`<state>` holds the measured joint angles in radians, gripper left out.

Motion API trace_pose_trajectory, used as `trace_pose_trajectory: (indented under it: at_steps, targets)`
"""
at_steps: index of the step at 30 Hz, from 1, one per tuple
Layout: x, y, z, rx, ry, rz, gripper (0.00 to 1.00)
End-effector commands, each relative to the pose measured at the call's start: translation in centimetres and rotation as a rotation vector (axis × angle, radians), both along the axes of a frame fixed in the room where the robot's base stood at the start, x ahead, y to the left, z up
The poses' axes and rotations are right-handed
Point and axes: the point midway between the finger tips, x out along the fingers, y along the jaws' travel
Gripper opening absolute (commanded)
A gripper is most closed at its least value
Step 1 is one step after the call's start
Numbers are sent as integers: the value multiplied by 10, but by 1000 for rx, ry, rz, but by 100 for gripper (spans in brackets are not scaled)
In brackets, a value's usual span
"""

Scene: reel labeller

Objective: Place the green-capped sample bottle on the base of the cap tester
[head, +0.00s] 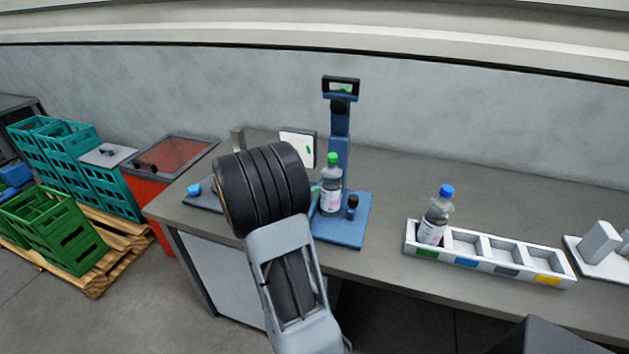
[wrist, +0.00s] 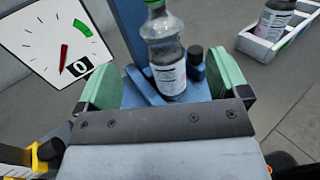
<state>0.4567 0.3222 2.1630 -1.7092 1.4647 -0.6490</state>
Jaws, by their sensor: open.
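The sample bottle (head: 331,193) with the green cap stands upright on the blue base (head: 343,233) of the cap tester (head: 339,130). In the wrist view the bottle (wrist: 167,62) shows between my two green finger pads, with a gap on each side, its cap cut by the top edge. My gripper (wrist: 168,78) is open; I cannot tell how deep the bottle sits between the pads. In the head view my arm hides most of the gripper. A small black knob (head: 352,204) stands on the base just right of the bottle.
A white dial gauge (head: 298,149) stands left of the tester's column. A white rack (head: 487,265) to the right holds a blue-capped bottle (head: 435,217) in its green-marked slot; its other slots are empty. A blue-topped item (head: 194,190) sits left of my arm.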

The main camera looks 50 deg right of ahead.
Motion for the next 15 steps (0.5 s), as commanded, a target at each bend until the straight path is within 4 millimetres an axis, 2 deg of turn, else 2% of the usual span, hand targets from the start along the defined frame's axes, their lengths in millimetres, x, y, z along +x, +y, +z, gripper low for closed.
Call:
trace_pose_trajectory:
  at_steps: [11,14,15]
  targets:
    - [0,21,1,28,-50,-14,93]
    - [-10,41,1,110,-198,-57,93]
    - [-15,55,-1,162,-284,-82,93]
